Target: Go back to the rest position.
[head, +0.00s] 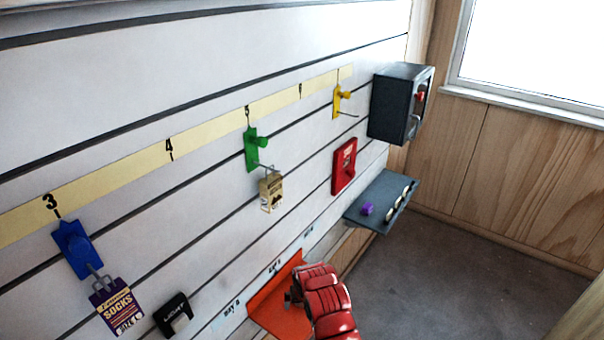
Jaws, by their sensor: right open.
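My right gripper (294,296), at the end of a red segmented part, comes in from the bottom centre. It is open, and nothing shows held in it. Its fingers are small and partly hidden by the red body. It appears in front of an orange-red panel (272,312) low on the slatted wall; I cannot tell whether they touch. My left gripper is not in view.
The slatted wall (300,40) carries a blue hook (74,248) with a socks pack (117,307), a green hook (251,150) with a tan tag (271,192), a yellow hook (337,101), a red box (344,166), a dark box (391,105) and a grey shelf (376,217). Floor (440,280) at right is clear.

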